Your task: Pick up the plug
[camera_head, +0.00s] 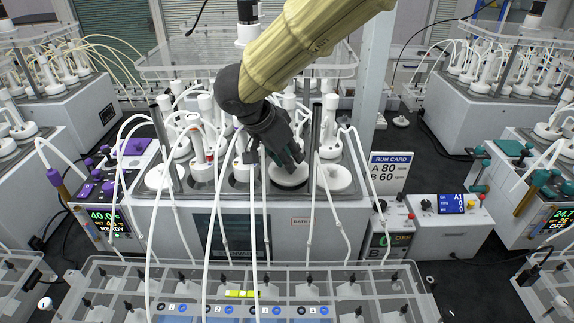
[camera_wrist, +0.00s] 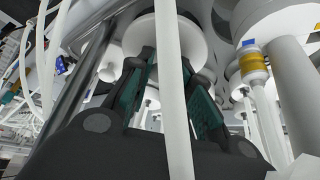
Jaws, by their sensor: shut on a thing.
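The plug (camera_head: 290,177) is a white round disc-like stopper at the reactor block's middle right, just under my gripper (camera_head: 294,160). In the wrist view the plug (camera_wrist: 201,45) is a white disc beyond the fingertips. My gripper (camera_wrist: 168,62), with green finger pads, is closed on it from above; the exact contact is partly hidden. A white tube (camera_wrist: 172,100) crosses in front of the fingers. I cannot tell whether the plug is seated or lifted.
White stoppers (camera_head: 338,178) and tall white reactor tops surround the gripper. Thin white tubes (camera_head: 357,150) loop close by, down to a clear rack (camera_head: 398,282) in front. Metal posts (camera_head: 318,140) and a clear shelf (camera_head: 165,70) stand nearby. A run card (camera_head: 388,172) is at right.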

